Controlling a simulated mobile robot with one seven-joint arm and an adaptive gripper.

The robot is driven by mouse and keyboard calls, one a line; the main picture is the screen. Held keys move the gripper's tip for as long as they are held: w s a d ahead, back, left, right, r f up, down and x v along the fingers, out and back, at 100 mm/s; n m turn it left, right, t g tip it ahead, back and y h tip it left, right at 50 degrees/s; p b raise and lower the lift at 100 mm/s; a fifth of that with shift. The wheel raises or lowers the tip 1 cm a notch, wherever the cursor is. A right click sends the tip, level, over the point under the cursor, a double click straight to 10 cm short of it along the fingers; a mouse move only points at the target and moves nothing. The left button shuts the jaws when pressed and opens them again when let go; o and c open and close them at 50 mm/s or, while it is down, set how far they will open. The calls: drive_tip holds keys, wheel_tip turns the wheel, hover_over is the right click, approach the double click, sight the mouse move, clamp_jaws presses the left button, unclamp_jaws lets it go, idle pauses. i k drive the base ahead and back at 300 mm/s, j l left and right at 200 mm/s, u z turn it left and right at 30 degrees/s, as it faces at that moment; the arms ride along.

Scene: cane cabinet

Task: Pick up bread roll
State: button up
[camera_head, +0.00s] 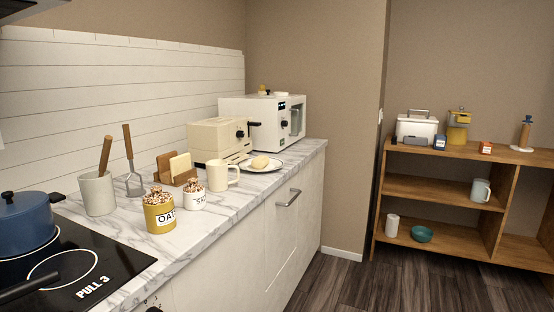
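The bread roll (260,161) is small, rounded and pale yellow. It lies on a white plate (277,167) with a dark rim line, on the marble counter in front of the toaster and microwave. The roll is in plain sight, with nothing covering it from this side. My gripper is not in view.
A cream toaster (212,138) and white microwave (255,112) stand behind the plate. A cream mug (221,176), salt jar (195,195), oats jar (159,212) and utensil crock (97,193) stand nearer. A blue pot (24,226) sits on the hob. The floor (400,285) right of the counter is clear.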

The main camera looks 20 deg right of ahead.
sight(260, 162)
drive_tip(key=i+l, duration=0.2)
drive_tip(key=l, duration=0.2)
drive_tip(key=i+l+z, duration=0.1)
drive_tip(key=l, duration=0.25)
drive_tip(key=i+l+z, duration=0.1)
drive_tip(key=i+l, duration=0.25)
